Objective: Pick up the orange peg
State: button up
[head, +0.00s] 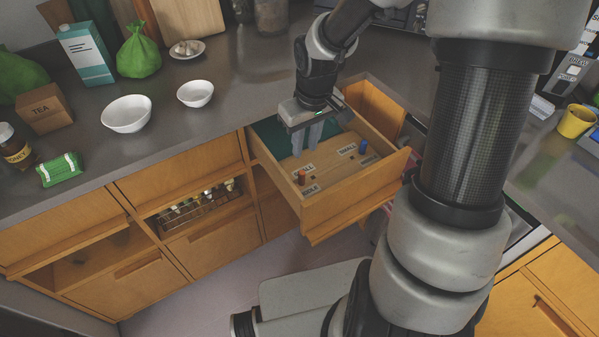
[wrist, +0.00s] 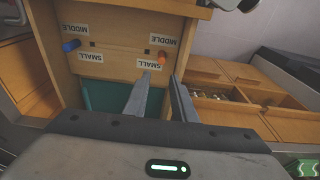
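The orange peg (head: 301,178) stands in a wooden board (head: 335,170) inside the open drawer, close to labels reading "SMALL" and "MIDDLE". It also shows in the wrist view (wrist: 162,56), beyond my fingertips. A blue peg (head: 364,147) stands at the other side of the board; the wrist view shows it too (wrist: 71,45). My gripper (head: 305,150) points down over the drawer, behind the orange peg in the head view. In the wrist view my gripper (wrist: 162,78) has its two fingers apart, with nothing between them.
The drawer's front and side walls (head: 360,200) surround the board, and its back part is teal (head: 268,133). On the counter at left are two white bowls (head: 128,114), a tea box (head: 44,107) and a green packet (head: 60,170). A rack of jars (head: 200,204) sits in the cabinet below.

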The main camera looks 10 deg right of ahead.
aim_at(302, 172)
jog(key=f, duration=0.2)
jog(key=f+b, duration=0.1)
jog(key=f, duration=0.1)
jog(key=w+f, duration=0.1)
jog(key=f, duration=0.1)
jog(key=shift+a+f, duration=0.15)
jog(key=shift+f, duration=0.1)
jog(key=f+b, duration=0.1)
jog(key=f, duration=0.1)
jog(key=f+b, duration=0.1)
jog(key=f, duration=0.2)
jog(key=shift+s+a+f, duration=0.1)
jog(key=shift+a+f, duration=0.05)
jog(key=shift+a, duration=0.05)
grip_shut()
